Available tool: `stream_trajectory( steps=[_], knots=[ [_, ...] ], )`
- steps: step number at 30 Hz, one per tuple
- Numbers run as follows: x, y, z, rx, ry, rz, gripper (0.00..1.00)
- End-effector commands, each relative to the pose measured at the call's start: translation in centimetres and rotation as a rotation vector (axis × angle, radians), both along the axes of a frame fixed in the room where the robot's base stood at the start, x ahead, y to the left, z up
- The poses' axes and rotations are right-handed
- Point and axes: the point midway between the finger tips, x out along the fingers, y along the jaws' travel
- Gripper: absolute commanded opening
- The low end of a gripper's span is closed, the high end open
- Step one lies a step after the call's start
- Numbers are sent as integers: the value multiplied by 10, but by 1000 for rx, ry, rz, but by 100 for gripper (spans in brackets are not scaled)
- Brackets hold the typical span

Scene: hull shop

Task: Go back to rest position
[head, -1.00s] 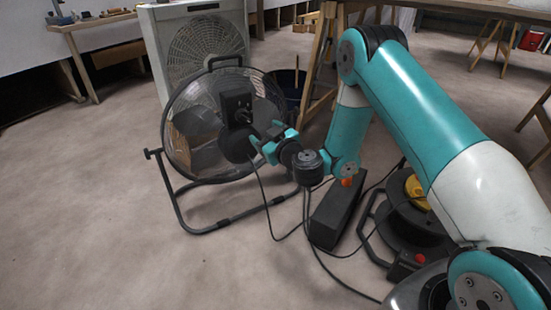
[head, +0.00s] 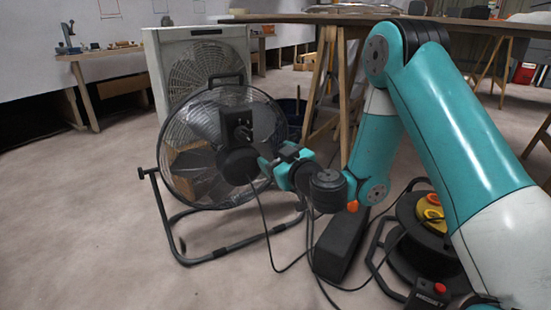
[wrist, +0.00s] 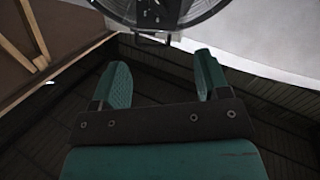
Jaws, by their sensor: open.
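My gripper (head: 276,166) is in front of the floor fan (head: 219,146), close to the dark motor housing at the fan's middle. In the wrist view my gripper (wrist: 163,82) shows two teal fingers spread apart with nothing between them. The fan's round cage (wrist: 165,14) shows at the top of that view, beyond the fingertips. The fan stands upright on its tubular floor frame, with a black handle on top. Whether a finger touches the fan cannot be told from the head view.
A black cable reel with a yellow part (head: 432,212) and a long black box (head: 341,243) lie on the floor beneath my arm, with loose cables around. A large white box fan (head: 152,72) and a wooden trestle (head: 327,75) stand behind. The floor at front left is clear.

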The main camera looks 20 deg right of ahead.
Motion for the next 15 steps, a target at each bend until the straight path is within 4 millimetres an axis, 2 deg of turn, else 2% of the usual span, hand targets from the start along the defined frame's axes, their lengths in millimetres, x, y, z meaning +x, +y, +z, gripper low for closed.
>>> stream_trajectory(
  steps=[5,8,11,14,15],
  knots=[
    [0,0,1,0,0,2,69],
    [-2,11,15,11,-5,45,69],
    [-12,41,51,43,-5,176,69],
    [-39,88,103,83,45,395,69],
    [-56,108,124,91,92,495,69]
  ],
)
